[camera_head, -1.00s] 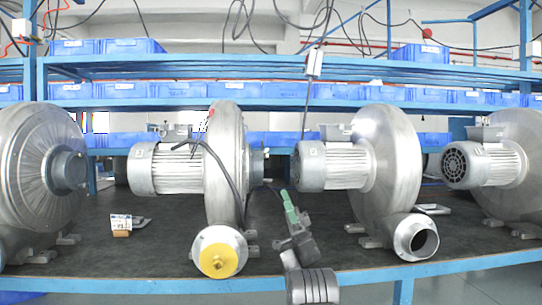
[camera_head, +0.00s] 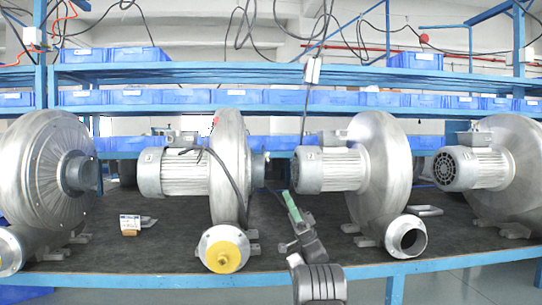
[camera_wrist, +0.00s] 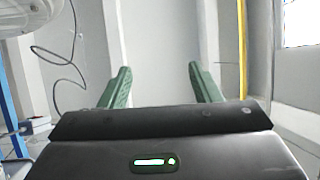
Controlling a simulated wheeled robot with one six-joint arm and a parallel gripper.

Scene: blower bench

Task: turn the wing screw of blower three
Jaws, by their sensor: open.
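Several grey blowers stand in a row on the bench. The second from the left (camera_head: 228,165) has an outlet with a yellow disc (camera_head: 225,257) facing me, and a small brass-coloured knob (camera_head: 223,261) at its middle may be the wing screw. The third from the left (camera_head: 381,170) has an open, dark outlet (camera_head: 408,237). In the wrist view my gripper (camera_wrist: 156,80) is open and empty.
The dark bench top (camera_head: 150,265) has a blue front edge. A small brown-and-white box (camera_head: 131,225) lies between the two left blowers. A black cable (camera_head: 235,180) hangs over the second blower. Blue bins (camera_head: 112,54) line the shelves behind.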

